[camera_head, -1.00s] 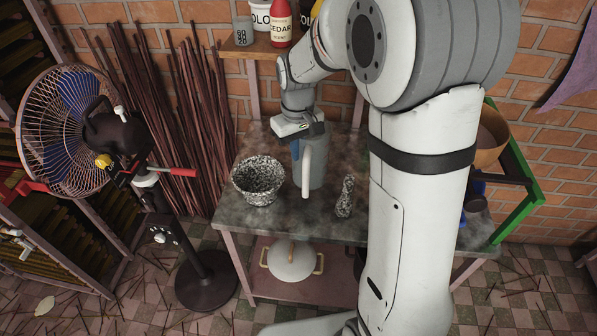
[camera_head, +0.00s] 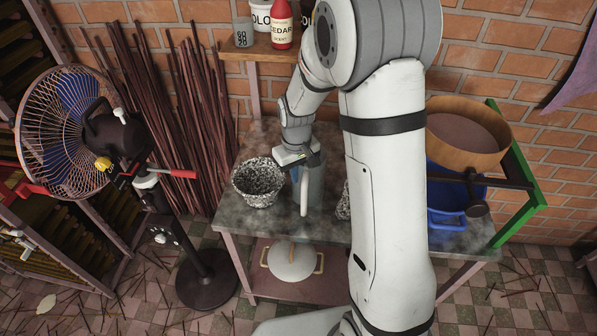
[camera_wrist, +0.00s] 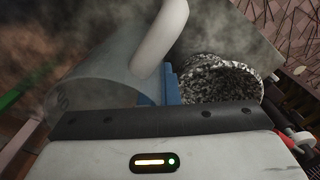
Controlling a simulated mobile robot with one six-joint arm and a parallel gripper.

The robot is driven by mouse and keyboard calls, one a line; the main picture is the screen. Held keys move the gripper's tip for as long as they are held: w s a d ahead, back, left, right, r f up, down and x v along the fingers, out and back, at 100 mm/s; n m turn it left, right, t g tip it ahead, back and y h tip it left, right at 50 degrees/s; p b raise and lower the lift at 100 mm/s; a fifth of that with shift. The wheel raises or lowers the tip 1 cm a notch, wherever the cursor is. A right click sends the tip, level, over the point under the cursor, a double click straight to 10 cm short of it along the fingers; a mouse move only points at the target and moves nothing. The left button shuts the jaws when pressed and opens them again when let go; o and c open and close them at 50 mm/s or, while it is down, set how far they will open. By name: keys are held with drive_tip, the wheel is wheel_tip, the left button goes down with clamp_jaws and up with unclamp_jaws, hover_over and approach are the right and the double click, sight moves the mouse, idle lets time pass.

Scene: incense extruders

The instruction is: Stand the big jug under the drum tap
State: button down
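The big jug (camera_head: 317,188) is a grey cylinder with a pale handle (camera_head: 304,192). It is upright over the worktable, right of the speckled mortar; I cannot tell if its base touches the table. My gripper (camera_head: 298,168) is at its upper part, closed on it by the handle, with a blue finger showing. In the wrist view the jug (camera_wrist: 105,75) fills the left, its handle (camera_wrist: 160,38) crosses the top, and a blue finger (camera_wrist: 172,88) lies beside it. I cannot pick out the drum tap; my arm hides part of the table.
The speckled mortar (camera_head: 258,184) stands close left of the jug. A speckled pestle (camera_head: 343,205) is partly behind my arm. At right are a round wooden-rimmed sieve (camera_head: 470,155), a blue container (camera_head: 446,215) and a green bar (camera_head: 522,205). A shelf (camera_head: 255,50) holds bottles behind.

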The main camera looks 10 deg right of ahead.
drive_tip(key=c, duration=2.1)
unclamp_jaws()
drive_tip(key=shift+f, duration=0.2)
drive_tip(key=shift+c, duration=0.2)
drive_tip(key=o, duration=0.5)
drive_tip(key=shift+r, duration=0.1)
drive_tip(key=shift+c, duration=0.2)
